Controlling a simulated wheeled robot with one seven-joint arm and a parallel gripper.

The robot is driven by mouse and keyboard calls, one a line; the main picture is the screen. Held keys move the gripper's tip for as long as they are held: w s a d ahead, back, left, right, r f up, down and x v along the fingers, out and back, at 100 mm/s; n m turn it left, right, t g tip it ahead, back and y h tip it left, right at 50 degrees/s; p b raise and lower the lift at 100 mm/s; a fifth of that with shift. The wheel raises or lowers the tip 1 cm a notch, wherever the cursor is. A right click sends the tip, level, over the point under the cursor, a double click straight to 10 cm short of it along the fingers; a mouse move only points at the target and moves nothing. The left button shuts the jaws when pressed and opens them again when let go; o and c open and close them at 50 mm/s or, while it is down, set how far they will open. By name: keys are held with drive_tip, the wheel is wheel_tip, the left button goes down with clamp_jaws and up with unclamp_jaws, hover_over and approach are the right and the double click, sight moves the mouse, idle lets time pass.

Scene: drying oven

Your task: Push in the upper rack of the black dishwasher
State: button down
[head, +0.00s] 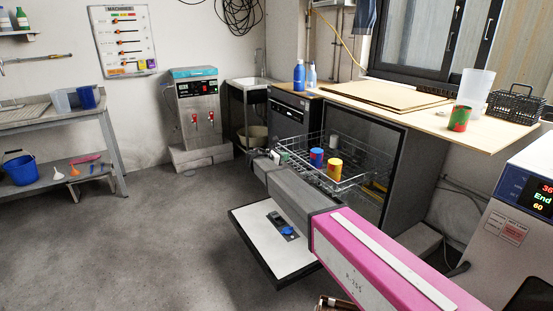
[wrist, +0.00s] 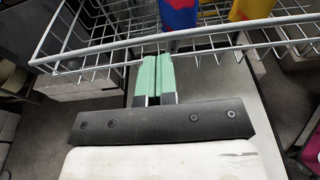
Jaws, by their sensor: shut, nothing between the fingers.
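The black dishwasher (head: 368,150) stands under the wooden worktop with its door (head: 252,240) lowered open. Its wire upper rack (head: 362,179) is pulled out over the door. A blue cup (head: 316,157) and a yellow cup (head: 335,169) stand in the rack. The rack's front rail (wrist: 100,47) crosses the wrist view, with the blue cup (wrist: 177,14) and yellow cup (wrist: 250,9) behind it. My gripper (wrist: 157,58) is shut and empty, its green fingertips at the front rail; I cannot tell whether they touch. In the head view my arm hides part of the rack's front.
The worktop (head: 440,118) above holds a red-green cup (head: 459,118), a clear container (head: 476,90) and a black basket (head: 515,105). A white machine (head: 510,205) stands at the right. The floor (head: 160,240) at the left is clear.

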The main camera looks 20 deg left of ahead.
drive_tip(key=shift+x, duration=2)
